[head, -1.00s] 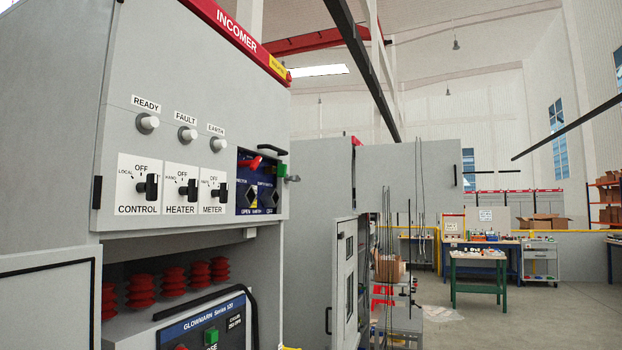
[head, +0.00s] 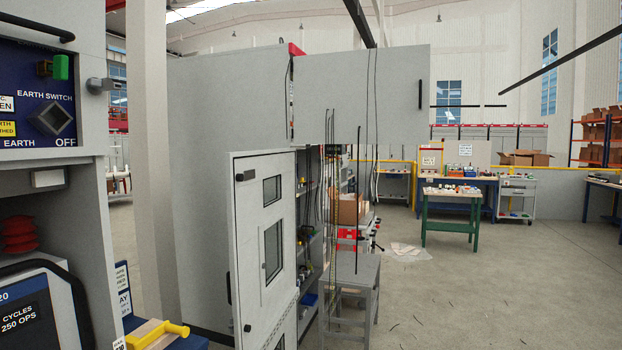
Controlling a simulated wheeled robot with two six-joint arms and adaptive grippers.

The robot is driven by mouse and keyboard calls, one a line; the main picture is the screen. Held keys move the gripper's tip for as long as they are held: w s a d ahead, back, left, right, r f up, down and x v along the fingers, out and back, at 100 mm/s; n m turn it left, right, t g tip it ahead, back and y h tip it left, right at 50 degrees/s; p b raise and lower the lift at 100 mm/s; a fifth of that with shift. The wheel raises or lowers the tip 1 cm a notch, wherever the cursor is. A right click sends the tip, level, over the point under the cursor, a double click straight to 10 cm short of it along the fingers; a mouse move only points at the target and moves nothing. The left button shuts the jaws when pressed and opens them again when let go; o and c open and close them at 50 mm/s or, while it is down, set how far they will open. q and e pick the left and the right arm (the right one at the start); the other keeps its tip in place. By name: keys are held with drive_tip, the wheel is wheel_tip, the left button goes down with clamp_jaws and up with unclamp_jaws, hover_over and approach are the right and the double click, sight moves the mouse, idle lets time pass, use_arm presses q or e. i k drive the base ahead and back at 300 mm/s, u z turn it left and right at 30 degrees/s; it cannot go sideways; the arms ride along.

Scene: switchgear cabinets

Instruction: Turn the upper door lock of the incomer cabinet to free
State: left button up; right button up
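The incomer cabinet (head: 87,215) is at the left edge, and only its right part shows. Its upper part has a dark blue panel with a square black earth switch knob (head: 51,118), set by the word OFF, and a green block (head: 61,67) above it. A small grey metal fitting (head: 101,86) sticks out at the right edge of the upper part. It may be the upper door lock, but I cannot tell its position. The cabinet's name sign is out of view. Neither of my grippers is in view.
A grey cabinet (head: 215,190) stands beyond, with a pale door (head: 270,245) standing open. A grey stool (head: 350,285) is beside it. A yellow-handled item (head: 160,335) lies low beside the incomer cabinet.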

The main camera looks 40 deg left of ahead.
sight(103, 84)
drive_tip(key=u, duration=0.1)
drive_tip(key=i, duration=1.55)
drive_tip(key=u, duration=0.5)
drive_tip(key=i, duration=1.05)
drive_tip(key=u, duration=1.55)
drive_tip(key=i, duration=0.8)
drive_tip(key=u, duration=0.95)
